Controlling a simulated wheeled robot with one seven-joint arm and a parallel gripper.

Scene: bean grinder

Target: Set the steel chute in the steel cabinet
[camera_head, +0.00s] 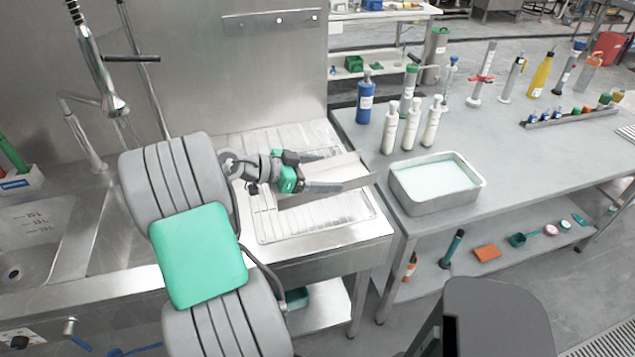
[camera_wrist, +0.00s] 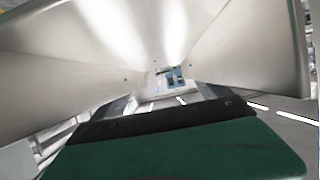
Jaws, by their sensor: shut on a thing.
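The steel chute (camera_head: 357,184) is a shiny, thin-walled piece held over the ribbed drainboard by my gripper (camera_head: 332,172). My gripper comes in from the left with its fingers at the chute's walls. In the wrist view the chute's bare steel walls (camera_wrist: 75,45) slope inward and fill most of the picture, with a small opening at the far middle. My gripper's dark pad and green body (camera_wrist: 165,145) lie at the bottom of that view, and its grip is partly hidden. I cannot pick out a steel cabinet for certain in either view.
The drainboard (camera_head: 270,222) lies below the chute, beside a sink and tap (camera_head: 85,145) at the left. A grey bench (camera_head: 500,125) at the right bears a steel tray (camera_head: 420,203), several bottles and a rack of small vials. A steel wall panel (camera_head: 230,70) stands behind.

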